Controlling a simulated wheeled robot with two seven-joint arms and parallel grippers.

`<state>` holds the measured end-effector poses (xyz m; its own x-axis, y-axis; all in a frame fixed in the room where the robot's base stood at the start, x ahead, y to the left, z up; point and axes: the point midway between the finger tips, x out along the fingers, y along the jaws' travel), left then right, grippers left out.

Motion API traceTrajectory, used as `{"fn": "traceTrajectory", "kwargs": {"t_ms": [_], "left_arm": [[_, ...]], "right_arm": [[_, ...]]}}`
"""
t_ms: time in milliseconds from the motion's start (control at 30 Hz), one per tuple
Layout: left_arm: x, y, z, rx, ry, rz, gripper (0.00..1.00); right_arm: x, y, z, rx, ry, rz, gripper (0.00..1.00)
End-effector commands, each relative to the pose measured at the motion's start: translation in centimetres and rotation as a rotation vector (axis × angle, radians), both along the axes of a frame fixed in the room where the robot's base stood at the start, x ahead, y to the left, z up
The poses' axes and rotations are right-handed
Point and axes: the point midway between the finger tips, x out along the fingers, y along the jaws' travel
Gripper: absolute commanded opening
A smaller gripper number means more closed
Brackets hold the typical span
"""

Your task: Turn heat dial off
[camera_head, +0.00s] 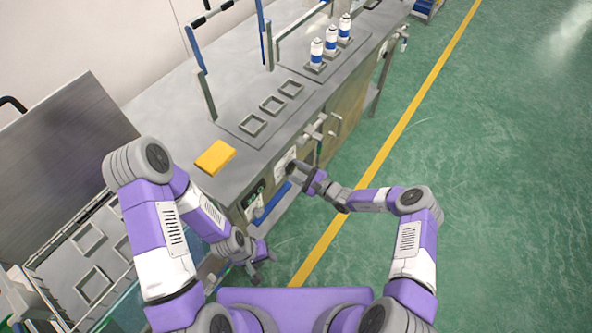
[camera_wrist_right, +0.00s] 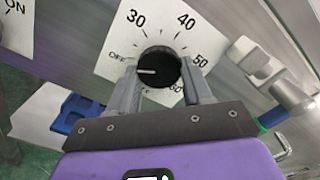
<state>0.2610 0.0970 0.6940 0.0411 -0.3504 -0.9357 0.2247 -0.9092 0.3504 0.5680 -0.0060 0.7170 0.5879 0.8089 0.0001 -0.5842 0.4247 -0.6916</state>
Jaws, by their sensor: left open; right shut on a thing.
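The heat dial (camera_wrist_right: 158,68) is a round black knob with a white pointer line, on a white plate (camera_wrist_right: 113,43) marked OFF, 30, 40, 50 and 60. The pointer line points left in the right wrist view, close to the OFF label and slightly below its direction. My right gripper (camera_wrist_right: 160,75) is shut on the dial, one finger on each side. In the head view my right gripper (camera_head: 303,174) is at the bench front and hides the dial. My left gripper (camera_head: 262,254) is open and empty, low beside the bench front.
The green floor (camera_head: 490,170) at right is clear.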

Motion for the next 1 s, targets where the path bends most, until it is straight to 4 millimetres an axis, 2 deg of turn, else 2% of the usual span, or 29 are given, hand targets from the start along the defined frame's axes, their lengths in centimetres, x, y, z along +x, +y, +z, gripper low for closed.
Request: {"fn": "traceTrajectory", "kwargs": {"t_ms": [67, 100, 267, 567, 1000], "left_arm": [[0.0, 0.0, 0.0, 0.0, 0.0, 0.0, 0.43], [0.0, 0.0, 0.0, 0.0, 0.0, 0.0, 0.43], [0.0, 0.0, 0.0, 0.0, 0.0, 0.0, 0.43], [0.0, 0.0, 0.1, 0.0, 0.0, 0.0, 0.43], [0.0, 0.0, 1.2, 0.0, 0.0, 0.0, 0.43]], "right_arm": [[0.0, -0.1, -0.1, -0.005, -0.002, 0.0, 0.19], [0.0, -0.1, -0.1, -0.005, -0.002, 0.0, 0.53], [0.0, 0.0, -0.1, -0.002, -0.001, 0.0, 0.75], [-0.1, -0.2, 0.0, -0.001, 0.0, -0.001, 0.75], [-3.8, -5.4, 0.1, -0.001, 0.001, -0.003, 0.75]]}}
